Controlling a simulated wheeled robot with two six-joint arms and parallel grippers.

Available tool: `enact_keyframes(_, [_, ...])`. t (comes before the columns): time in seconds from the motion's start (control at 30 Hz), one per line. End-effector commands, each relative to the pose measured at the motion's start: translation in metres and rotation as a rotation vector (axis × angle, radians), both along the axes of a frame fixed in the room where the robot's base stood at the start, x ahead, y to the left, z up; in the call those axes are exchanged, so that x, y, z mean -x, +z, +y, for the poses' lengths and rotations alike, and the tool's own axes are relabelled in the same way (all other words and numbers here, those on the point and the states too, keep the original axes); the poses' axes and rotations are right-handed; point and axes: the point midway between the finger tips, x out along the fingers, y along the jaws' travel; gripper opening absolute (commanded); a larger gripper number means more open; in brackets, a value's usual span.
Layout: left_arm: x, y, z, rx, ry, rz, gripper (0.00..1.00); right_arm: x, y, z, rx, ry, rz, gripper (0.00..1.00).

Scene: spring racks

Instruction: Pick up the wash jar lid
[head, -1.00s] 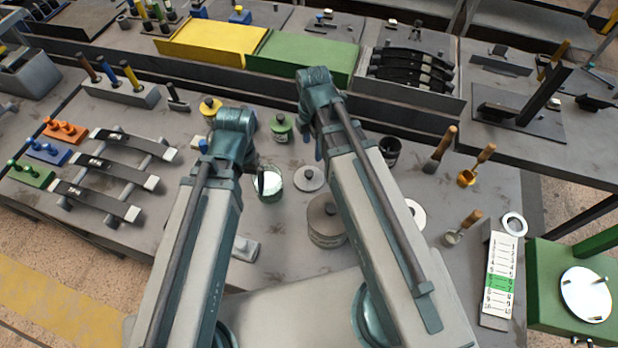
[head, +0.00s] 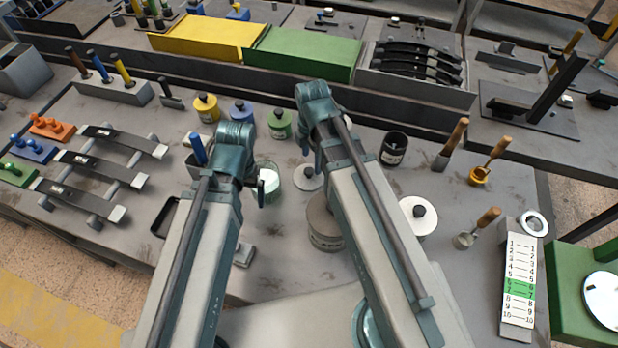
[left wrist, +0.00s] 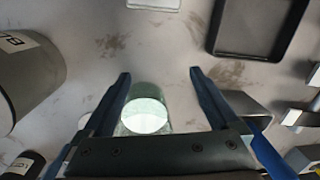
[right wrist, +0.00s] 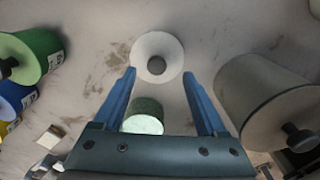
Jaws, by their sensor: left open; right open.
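A round pale disc with a dark centre knob (head: 308,178), which looks like the wash jar lid, lies flat on the bench beside a glass jar (head: 268,184) with pale contents. In the right wrist view the disc (right wrist: 157,46) lies just beyond my open right gripper (right wrist: 160,72), roughly centred between its fingertips, with the glass jar (right wrist: 143,115) nearer. Nothing is between the fingers. My left gripper (left wrist: 160,73) is open and empty above the bench, with the glass jar (left wrist: 146,112) below it. In the head view my arms hide parts of both grippers.
A large grey lidded pot (head: 325,232) stands close to the disc. A second knobbed pale disc (head: 418,217) is further right. Green (head: 280,124), blue (head: 242,112) and yellow (head: 206,108) jars stand behind. A dark tray (left wrist: 257,28) lies near my left gripper.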

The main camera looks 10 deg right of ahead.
Motion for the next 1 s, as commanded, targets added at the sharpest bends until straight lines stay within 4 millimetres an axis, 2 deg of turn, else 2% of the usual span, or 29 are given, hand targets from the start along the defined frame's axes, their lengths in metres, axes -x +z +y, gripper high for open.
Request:
enact_keyframes(0.4, [0.0,-0.049,0.0,0.0,0.0,0.0,0.95,-0.003,-0.049,0.007,0.0,0.0,0.0,0.74])
enact_keyframes(0.7, [0.0,-0.049,0.0,0.0,0.0,0.0,0.95,-0.003,-0.049,0.007,0.0,0.0,0.0,0.74])
enact_keyframes(1.0, [0.0,-0.049,0.0,0.0,0.0,0.0,0.95,-0.003,-0.049,0.007,0.0,0.0,0.0,0.2])
